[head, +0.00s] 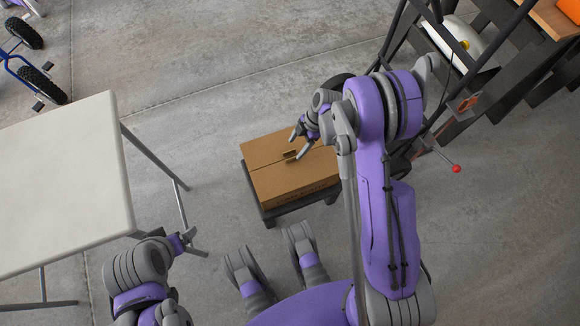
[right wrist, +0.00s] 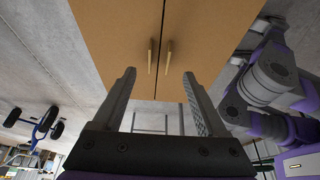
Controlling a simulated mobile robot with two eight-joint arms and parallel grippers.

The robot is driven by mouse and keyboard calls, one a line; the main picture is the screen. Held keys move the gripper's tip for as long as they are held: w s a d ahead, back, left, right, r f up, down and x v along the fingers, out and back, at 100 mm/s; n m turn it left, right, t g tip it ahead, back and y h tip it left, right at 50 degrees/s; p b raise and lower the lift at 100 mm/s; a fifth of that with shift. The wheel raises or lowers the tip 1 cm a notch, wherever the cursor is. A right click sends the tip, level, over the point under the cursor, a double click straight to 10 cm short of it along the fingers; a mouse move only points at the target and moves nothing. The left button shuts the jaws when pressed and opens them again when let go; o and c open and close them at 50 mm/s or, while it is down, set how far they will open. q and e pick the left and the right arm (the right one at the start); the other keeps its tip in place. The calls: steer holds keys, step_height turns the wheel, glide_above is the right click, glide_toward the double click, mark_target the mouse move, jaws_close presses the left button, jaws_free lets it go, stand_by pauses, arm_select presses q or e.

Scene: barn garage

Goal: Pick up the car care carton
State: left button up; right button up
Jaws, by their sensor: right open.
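The car care carton (head: 300,184) is a brown cardboard box. It rests on a low dark stand (head: 272,215) in the middle of the head view. Nothing is between the fingers. My left gripper (head: 190,236) is at the lower left, beside the table; its jaw state is unclear. My right arm hides the carton's right part.
A white-topped table (head: 60,185) with metal legs stands at the left. A dark metal rack (head: 480,70) stands at the upper right, with a red-tipped lever (head: 456,169). Wheels of a blue cart (head: 40,85) are at the upper left. Concrete floor behind the carton is clear.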

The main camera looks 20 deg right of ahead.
mark_target(292, 152)
steer(key=b+x, duration=0.1)
steer(key=x, duration=0.4)
steer(key=shift+w+d+b, duration=0.1)
steer(key=shift+d+b, duration=0.05)
steer(key=shift+b, duration=0.2)
jaws_close()
stand_by(1.0)
